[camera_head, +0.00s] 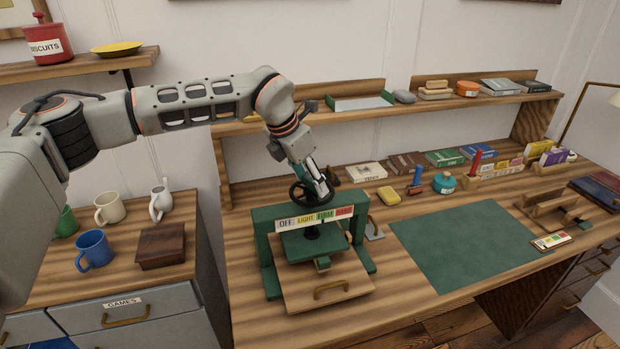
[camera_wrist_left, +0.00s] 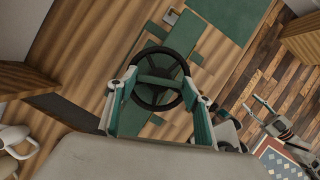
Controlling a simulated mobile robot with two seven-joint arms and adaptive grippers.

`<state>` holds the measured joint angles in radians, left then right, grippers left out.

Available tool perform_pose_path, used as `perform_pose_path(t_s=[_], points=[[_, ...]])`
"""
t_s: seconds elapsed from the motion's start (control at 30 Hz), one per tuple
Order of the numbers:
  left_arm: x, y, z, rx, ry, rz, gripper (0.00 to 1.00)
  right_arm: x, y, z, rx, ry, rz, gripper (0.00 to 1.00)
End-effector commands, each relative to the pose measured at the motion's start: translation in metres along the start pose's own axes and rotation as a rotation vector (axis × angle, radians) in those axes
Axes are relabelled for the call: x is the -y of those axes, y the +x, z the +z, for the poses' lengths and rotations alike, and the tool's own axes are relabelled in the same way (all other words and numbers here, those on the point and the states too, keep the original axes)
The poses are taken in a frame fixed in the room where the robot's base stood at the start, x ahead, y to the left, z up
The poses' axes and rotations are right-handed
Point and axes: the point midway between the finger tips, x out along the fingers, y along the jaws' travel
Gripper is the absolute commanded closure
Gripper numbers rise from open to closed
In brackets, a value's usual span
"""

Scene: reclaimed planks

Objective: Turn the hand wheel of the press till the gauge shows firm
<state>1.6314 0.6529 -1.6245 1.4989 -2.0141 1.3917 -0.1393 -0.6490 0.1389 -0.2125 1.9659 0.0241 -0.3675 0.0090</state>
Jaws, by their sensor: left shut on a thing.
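The green press (camera_head: 262,222) stands on the bench, with its dark hand wheel (camera_head: 297,196) on top. My left gripper (camera_head: 318,190) comes down from above and is shut on the wheel. In the left wrist view the wheel (camera_wrist_left: 159,104) lies between the two fingers of my left gripper (camera_wrist_left: 162,92). The gauge strip (camera_head: 315,217) on the press's crossbar reads OFF, LIGHT, FIRM, HARD from left to right; I cannot make out where it points. What looks like my right gripper (camera_wrist_left: 254,106) shows small in the left wrist view, its jaws unclear.
A wooden board with a handle (camera_head: 330,292) lies at the press's base. A green mat (camera_head: 465,245) covers the bench to the right. Mugs (camera_head: 93,250) stand on the left cabinet.

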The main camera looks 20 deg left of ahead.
Motion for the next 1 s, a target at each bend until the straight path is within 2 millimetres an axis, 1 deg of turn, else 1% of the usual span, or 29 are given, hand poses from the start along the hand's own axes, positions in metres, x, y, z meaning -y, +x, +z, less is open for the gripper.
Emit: perform_pose_path(t_s=[0.33, 0.37, 0.4, 0.43, 0.77, 0.87, 0.97, 1.0], points=[[-0.001, -0.001, 0.001, 0.004, 0.001, 0.001, 0.72, 0.0, 0.0, 0.003, 0.006, 0.0, -0.001, 0.6], [-0.001, -0.001, 0.001, 0.004, 0.001, 0.001, 0.45, 0.0, 0.0, 0.004, 0.007, -0.001, -0.001, 0.6], [-0.001, -0.001, 0.002, 0.004, 0.001, 0.001, 0.35, 0.0, 0.001, 0.004, 0.007, -0.001, -0.001, 0.6], [-0.001, -0.001, 0.001, 0.004, 0.001, 0.001, 0.33, 0.001, 0.001, 0.004, 0.007, -0.001, -0.001, 0.6], [0.0, -0.001, 0.001, 0.002, 0.001, 0.0, 0.33, -0.002, 0.0, 0.003, 0.006, -0.006, 0.0, 0.6], [-0.001, -0.008, 0.001, 0.003, 0.0, 0.001, 0.33, -0.001, 0.0, 0.003, 0.005, -0.005, 0.0, 0.6], [-0.001, -0.021, 0.001, 0.004, 0.0, 0.002, 0.33, -0.001, 0.0, 0.003, 0.005, -0.004, 0.0, 0.6], [-0.001, -0.029, 0.001, 0.005, 0.001, 0.002, 0.33, -0.001, 0.0, 0.003, 0.005, -0.003, 0.0, 0.6]])
